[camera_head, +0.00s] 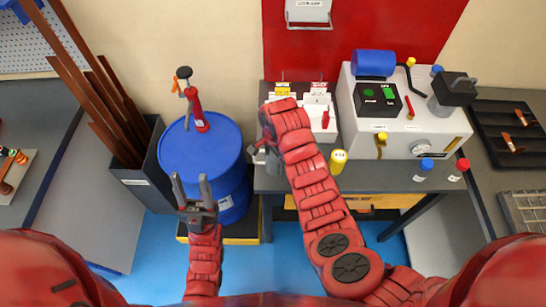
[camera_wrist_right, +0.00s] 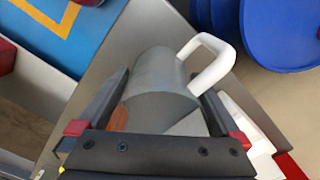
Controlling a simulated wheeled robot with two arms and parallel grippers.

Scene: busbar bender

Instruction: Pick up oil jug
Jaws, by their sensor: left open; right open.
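The oil jug, by its look a grey cylinder (camera_wrist_right: 158,75) with a white handle (camera_wrist_right: 210,58), shows in the right wrist view at the edge of a grey surface. My right gripper (camera_wrist_right: 160,84) is open, with one finger on either side of the jug; whether they touch it cannot be told. In the head view, my right arm comes over the bench and mostly hides that gripper and the jug. My left gripper (camera_head: 189,178) is open and empty, in front of the blue drum.
A blue drum (camera_head: 220,168) with a red hand pump (camera_head: 197,110) stands left of the bench. A bin of brown bars (camera_head: 130,180) is further left. A white machine (camera_head: 425,141), a yellow bottle (camera_head: 338,162) and capped bottles (camera_head: 423,168) are on the bench to the right.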

